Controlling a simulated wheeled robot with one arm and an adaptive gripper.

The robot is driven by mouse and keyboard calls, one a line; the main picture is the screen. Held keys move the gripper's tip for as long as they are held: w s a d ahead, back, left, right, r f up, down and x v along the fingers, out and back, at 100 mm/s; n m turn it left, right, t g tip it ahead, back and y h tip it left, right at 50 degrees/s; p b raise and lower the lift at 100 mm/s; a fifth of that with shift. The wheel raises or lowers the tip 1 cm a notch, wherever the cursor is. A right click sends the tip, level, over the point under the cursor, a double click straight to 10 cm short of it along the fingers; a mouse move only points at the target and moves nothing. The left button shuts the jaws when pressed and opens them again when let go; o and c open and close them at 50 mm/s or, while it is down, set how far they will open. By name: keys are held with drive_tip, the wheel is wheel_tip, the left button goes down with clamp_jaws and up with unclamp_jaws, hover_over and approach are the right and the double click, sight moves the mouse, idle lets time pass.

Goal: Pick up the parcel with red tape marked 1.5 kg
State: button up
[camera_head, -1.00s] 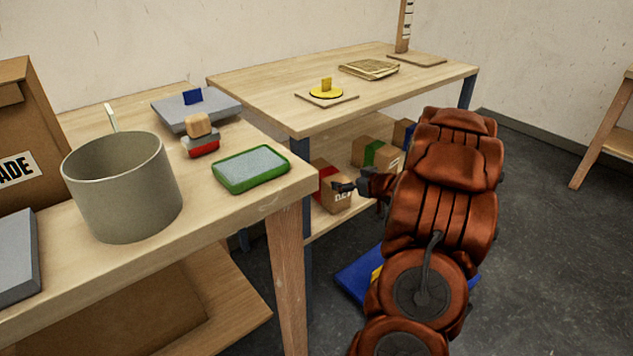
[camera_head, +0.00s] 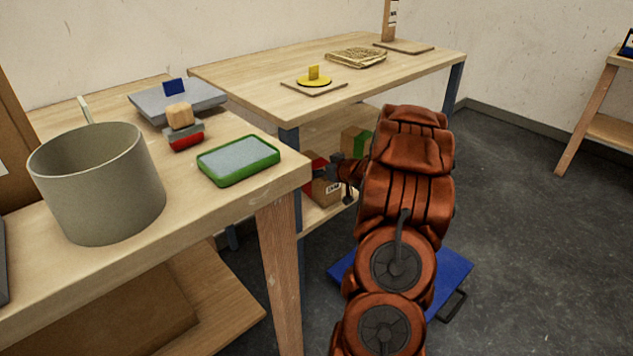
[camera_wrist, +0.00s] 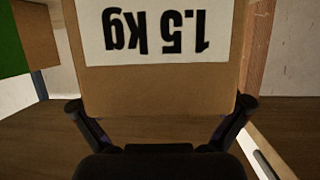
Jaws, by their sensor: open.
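The parcel with red tape (camera_head: 317,164) sits on the lower shelf of the back table, partly hidden by my gripper and arm. In the wrist view the parcel (camera_wrist: 155,82) fills the middle, with its white label reading 1.5 kg upside down. My gripper (camera_head: 342,178) is at the parcel's front. In the wrist view my gripper (camera_wrist: 160,110) is open, with one finger at each side of the parcel's near end. I cannot tell whether the fingers touch it.
A parcel with green tape (camera_head: 355,142) stands to the right on the same shelf; it also shows in the wrist view (camera_wrist: 15,50). A wooden table leg (camera_wrist: 257,45) is close on the right in the wrist view. A blue platform (camera_head: 448,268) lies on the floor.

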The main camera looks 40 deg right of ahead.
drive_tip(key=shift+w, duration=0.1)
drive_tip(key=shift+c, duration=0.4)
drive_tip(key=c, duration=1.7)
